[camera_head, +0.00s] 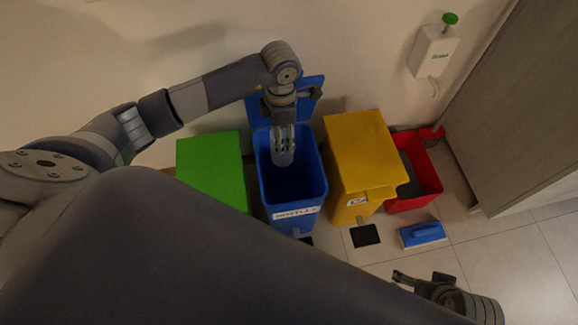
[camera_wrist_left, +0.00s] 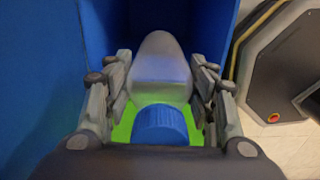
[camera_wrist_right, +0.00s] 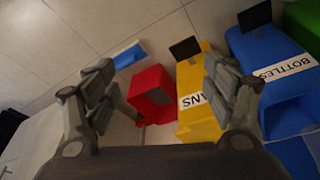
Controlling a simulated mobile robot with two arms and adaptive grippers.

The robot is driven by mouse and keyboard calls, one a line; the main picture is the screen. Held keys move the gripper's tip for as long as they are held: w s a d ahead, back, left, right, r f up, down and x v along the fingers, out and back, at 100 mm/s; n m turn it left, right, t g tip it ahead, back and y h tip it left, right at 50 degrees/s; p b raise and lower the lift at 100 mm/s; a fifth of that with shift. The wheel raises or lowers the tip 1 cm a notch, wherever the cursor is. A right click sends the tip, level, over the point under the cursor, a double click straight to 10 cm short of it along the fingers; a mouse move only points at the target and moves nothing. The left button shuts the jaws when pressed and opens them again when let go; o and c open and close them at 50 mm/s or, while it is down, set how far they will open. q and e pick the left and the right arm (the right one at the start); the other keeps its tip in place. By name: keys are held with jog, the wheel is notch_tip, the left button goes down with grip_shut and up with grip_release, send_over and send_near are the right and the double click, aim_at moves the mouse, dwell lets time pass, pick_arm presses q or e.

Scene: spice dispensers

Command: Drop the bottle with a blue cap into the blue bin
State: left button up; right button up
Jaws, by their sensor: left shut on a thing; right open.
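The blue bin (camera_head: 312,193) stands between a green bin and a yellow bin, its blue lid (camera_head: 312,83) raised at the back. My left gripper (camera_head: 283,136) points down over its opening and is shut on a pale grey bottle (camera_head: 284,157). In the left wrist view, the bottle (camera_wrist_left: 160,70) sits between both fingers with its blue cap (camera_wrist_left: 160,126) towards the wrist. How deep the bottle reaches into the bin is hard to tell. My right gripper (camera_head: 422,279) is open and empty, low at the right, away from the bins.
The green bin (camera_head: 212,165) and yellow bin (camera_head: 362,150) are closed. A red bin (camera_head: 425,172) stands farther right, with a blue brush-like object (camera_head: 423,234) on the tiles before it. A white dispenser (camera_head: 433,50) hangs on the wall.

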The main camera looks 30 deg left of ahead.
pick_arm(q)
notch_tip(320, 180, down, 5)
jog(key=b, duration=0.3)
jog(key=shift+r, duration=0.2)
jog(key=shift+f+b, duration=0.45)
jog(key=shift+f, duration=0.15)
pick_arm(e)
jog(key=w+a+r+t, duration=0.1)
jog(key=w+t, duration=0.1)
jog(key=w, duration=0.2)
jog(key=w+a+r+t+y, duration=0.1)
jog(key=w+r+t, duration=0.1)
jog(key=w, duration=0.2)
jog(key=shift+w+a+r+t, duration=0.15)
jog(key=shift+a+r+t, duration=0.15)
jog(key=shift+t, duration=0.1)
pick_arm(q)
jog(key=o, duration=1.1)
notch_tip(320, 180, up, 8)
jog(key=shift+f, duration=0.25)
